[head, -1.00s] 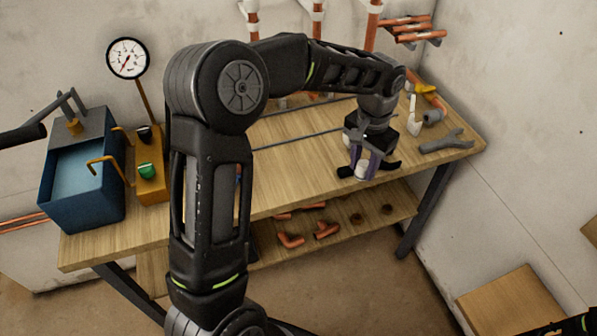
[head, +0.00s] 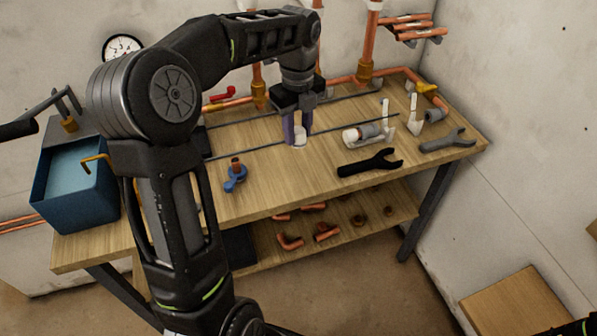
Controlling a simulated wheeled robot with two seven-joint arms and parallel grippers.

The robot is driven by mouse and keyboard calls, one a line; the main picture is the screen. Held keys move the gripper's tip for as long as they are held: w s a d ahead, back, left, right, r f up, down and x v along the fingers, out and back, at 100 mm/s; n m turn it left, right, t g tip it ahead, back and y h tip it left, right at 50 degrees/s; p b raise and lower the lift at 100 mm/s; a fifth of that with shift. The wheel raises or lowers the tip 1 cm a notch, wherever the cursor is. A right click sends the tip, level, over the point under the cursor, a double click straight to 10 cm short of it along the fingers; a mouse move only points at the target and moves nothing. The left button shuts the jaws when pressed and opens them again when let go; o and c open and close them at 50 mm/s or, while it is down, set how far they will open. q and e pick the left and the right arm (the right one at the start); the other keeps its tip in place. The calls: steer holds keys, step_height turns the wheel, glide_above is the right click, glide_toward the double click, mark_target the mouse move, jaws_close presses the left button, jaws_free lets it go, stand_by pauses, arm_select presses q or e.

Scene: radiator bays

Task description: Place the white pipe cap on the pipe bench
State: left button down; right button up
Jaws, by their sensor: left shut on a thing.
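The pipe bench (head: 270,186) is a long wooden worktop with a lower shelf, along the back wall. My left gripper (head: 298,132) points down over the middle of the worktop. It is shut on the white pipe cap (head: 300,139), a small white piece low between the fingers. The fingers hide part of the cap, and I cannot tell whether it touches the wood. My right gripper is not in view.
A black wrench (head: 370,163) lies right of the left gripper, with a white and grey fitting (head: 362,133) behind it. A grey wrench (head: 447,140) lies at the right end. A blue clamp piece (head: 235,178) is to the left. The front middle worktop is clear.

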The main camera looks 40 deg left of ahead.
arm_select(q)
steer(key=shift+f, duration=0.1)
glide_above(298, 171)
steer(key=shift+f, duration=2.4)
steer(key=shift+f, duration=2.5)
steer(key=shift+f, duration=0.1)
steer(key=c, duration=1)
jaws_free()
step_height(298, 171, up, 12)
steer(key=shift+r, duration=0.15)
